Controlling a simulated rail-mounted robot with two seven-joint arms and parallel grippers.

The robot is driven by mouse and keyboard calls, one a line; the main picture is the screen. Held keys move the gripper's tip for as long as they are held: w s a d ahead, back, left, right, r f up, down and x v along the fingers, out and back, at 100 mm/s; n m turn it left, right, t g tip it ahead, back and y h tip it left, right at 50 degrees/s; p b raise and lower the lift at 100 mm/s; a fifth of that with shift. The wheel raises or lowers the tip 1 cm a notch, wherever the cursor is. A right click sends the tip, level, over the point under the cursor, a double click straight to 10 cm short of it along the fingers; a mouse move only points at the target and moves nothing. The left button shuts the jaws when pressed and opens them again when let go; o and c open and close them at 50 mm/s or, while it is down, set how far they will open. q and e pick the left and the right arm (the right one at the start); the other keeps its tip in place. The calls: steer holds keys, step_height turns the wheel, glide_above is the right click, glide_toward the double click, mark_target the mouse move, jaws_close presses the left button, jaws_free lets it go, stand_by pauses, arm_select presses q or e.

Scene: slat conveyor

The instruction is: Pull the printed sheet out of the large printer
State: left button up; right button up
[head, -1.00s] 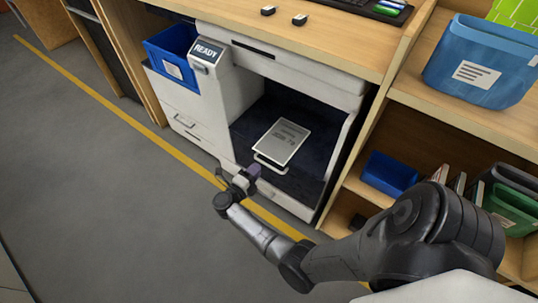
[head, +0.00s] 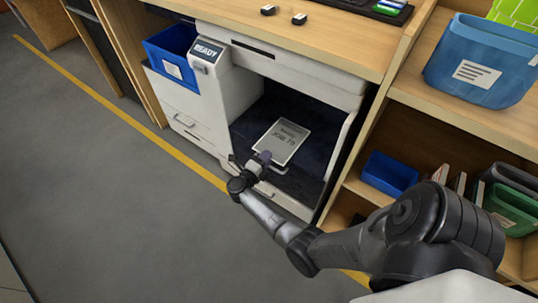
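The large printer (head: 232,92) is white, with a small display reading READY (head: 207,50) and a dark open bay. The printed sheet (head: 283,140) lies in the bay, tilted in the picture, with dark print on it. A pale handle-like edge shows at its near end. My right gripper (head: 262,162) is at the near left end of the sheet and overlaps it in the picture. I cannot tell whether it touches the sheet or whether its fingers are open. My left gripper is not in view.
A blue bin (head: 172,52) sits left of the display. Wooden shelves on the right hold a large blue bin (head: 482,62), a small blue bin (head: 390,172) and a green bin (head: 512,208). The grey floor (head: 110,190) at left is clear, with a yellow line.

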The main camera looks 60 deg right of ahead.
jaws_close()
steer(key=shift+a, duration=0.1)
stand_by(0.3)
